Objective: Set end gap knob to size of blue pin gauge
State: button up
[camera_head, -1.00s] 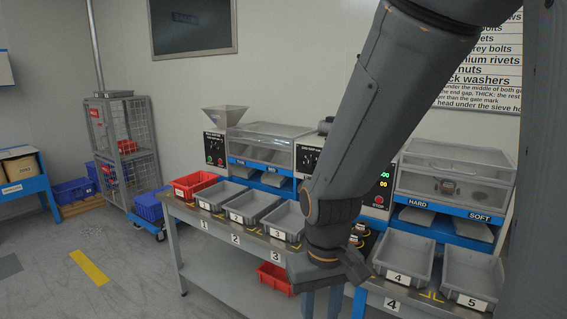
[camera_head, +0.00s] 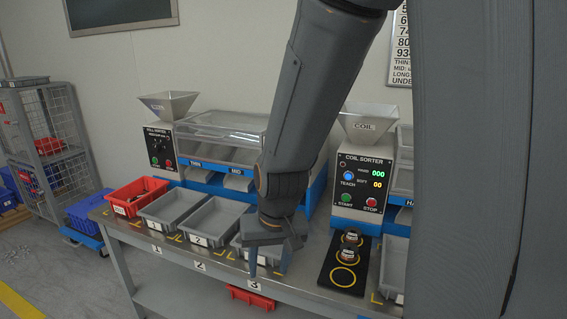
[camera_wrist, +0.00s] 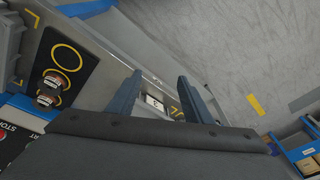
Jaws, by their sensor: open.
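The left sorter's dark control panel (camera_head: 161,147) stands at the back left in the head view, with small dials and a green and a red button. The lettering and dial settings are too small to read, so I cannot tell which dial is the end gap knob. I see no blue pin gauge in either view. My gripper (camera_head: 267,266) points down over the bench front near tray 3, right of that panel and nearer to me. In the wrist view my gripper (camera_wrist: 160,80) has its two fingers apart with nothing between them.
A red bin (camera_head: 136,196) and grey trays (camera_head: 171,211) line the bench. The coil sorter (camera_head: 362,182) stands right of my arm. A black plate (camera_head: 345,268) before it carries two small jars (camera_head: 350,240).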

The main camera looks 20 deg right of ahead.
jog(key=w+d+r+m+t+h+p, duration=0.1)
jog(key=w+m+t, duration=0.3)
jog(key=w, duration=0.6)
jog(key=w+d+r+m+t+h+p, duration=0.1)
jog(key=w+m+t+p, duration=0.2)
jog(key=w, duration=0.7)
jog(key=w+d+r+m+t+h+p, duration=0.2)
jog(key=w+d+r+m+h, duration=0.1)
jog(key=w+d+m+h, duration=0.2)
jog(key=w+d+r+m+t+h+p, duration=0.2)
jog(key=w+d+m+h, duration=0.3)
jog(key=d, duration=0.4)
jog(key=shift+w+d+r, duration=0.35)
jog(key=shift+w+r, duration=0.1)
jog(key=shift+w, duration=0.25)
jog(key=c, duration=1.1)
jog(key=shift+o, duration=0.2)
